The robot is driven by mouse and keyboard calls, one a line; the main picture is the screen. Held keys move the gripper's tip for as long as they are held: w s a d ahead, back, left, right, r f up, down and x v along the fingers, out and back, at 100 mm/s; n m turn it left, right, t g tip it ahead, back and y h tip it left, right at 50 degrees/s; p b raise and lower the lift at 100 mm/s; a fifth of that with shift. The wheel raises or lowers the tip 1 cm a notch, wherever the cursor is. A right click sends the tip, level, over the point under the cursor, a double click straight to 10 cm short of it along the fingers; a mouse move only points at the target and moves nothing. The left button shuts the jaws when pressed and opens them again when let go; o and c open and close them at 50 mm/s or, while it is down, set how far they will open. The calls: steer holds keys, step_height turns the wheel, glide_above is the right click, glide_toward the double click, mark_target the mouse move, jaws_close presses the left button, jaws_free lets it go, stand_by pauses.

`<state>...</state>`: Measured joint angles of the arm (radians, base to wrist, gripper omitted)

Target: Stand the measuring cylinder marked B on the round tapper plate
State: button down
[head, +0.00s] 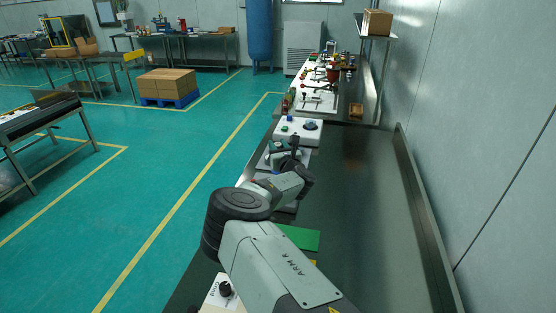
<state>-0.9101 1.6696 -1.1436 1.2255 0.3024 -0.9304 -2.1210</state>
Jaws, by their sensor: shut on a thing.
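My gripper (294,145) is small and dark at the far end of my arm, over the bench by the near side of a white machine. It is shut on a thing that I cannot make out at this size. A dark round disc (310,125) lies on top of the white machine (297,136); it may be the round tapper plate. My gripper appears just in front of and left of this disc; the height between them is unclear. I cannot pick out the measuring cylinder marked B or read any mark. My arm hides part of the bench.
The long dark bench (360,215) is bare along its right side, beside a raised edge and the wall. A green sheet (299,237) lies near my arm. A white box with a black knob (224,290) is at the near left. Several small items crowd the far end.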

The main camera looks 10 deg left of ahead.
steer(key=shift+f, duration=2)
steer(key=shift+f, duration=0.1)
steer(key=c, duration=0.8)
jaws_free()
